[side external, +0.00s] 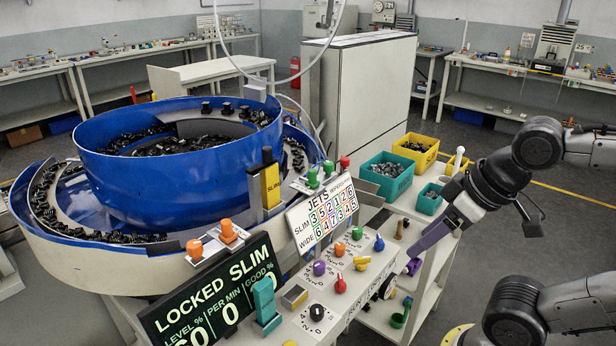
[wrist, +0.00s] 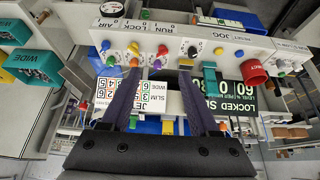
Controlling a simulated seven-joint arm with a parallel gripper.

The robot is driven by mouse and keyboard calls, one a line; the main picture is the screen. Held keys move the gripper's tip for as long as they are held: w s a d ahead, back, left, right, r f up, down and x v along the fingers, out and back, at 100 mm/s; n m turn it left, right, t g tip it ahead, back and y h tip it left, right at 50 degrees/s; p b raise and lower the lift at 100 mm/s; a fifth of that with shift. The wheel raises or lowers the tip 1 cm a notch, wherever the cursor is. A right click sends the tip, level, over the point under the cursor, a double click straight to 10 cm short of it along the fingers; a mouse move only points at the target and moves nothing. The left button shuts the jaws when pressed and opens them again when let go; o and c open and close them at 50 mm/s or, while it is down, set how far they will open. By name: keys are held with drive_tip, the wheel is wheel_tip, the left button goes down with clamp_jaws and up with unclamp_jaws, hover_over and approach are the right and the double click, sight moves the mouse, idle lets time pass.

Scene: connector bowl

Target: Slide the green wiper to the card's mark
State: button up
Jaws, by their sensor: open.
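No part is labelled as the wiper, so I cannot tell for certain which it is. Two green-topped knobs (side external: 320,173) stand at the bowl's rim behind the card. A teal upright block (side external: 264,303) stands on the panel and also shows in the wrist view (wrist: 210,80). The white card (side external: 322,215) is headed JETS, with SLIM and WIDE rows of coloured numbers. Which number is the mark is unclear. My gripper (side external: 413,253) hangs right of the panel, its purple fingers apart and empty. In the wrist view it (wrist: 158,85) partly covers the upside-down card (wrist: 154,88).
The blue bowl (side external: 165,165) holds black parts. A dark display (side external: 215,295) reads LOCKED SLIM. Dial knobs, including a green one (side external: 357,233), crowd the panel. Orange knobs (side external: 194,249) stand left along the rim. Teal bins (side external: 388,180) and a yellow bin (side external: 415,152) sit behind my gripper.

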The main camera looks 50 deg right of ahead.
drive_tip(key=shift+c, duration=0.4)
drive_tip(key=w+d+r+m+g, duration=0.1)
drive_tip(key=w+r+m, duration=0.1)
drive_tip(key=w+r, duration=0.5)
drive_tip(key=w+r+m+g, duration=0.2)
drive_tip(key=w+r, duration=0.2)
drive_tip(key=r, duration=0.7)
drive_tip(key=m+g, duration=0.1)
drive_tip(key=g, duration=0.2)
hover_over(312, 170)
wheel_tip(312, 170, down, 5)
wheel_tip(312, 170, down, 14)
drive_tip(key=shift+s+r, duration=0.1)
drive_tip(key=shift+r, duration=0.15)
clamp_jaws()
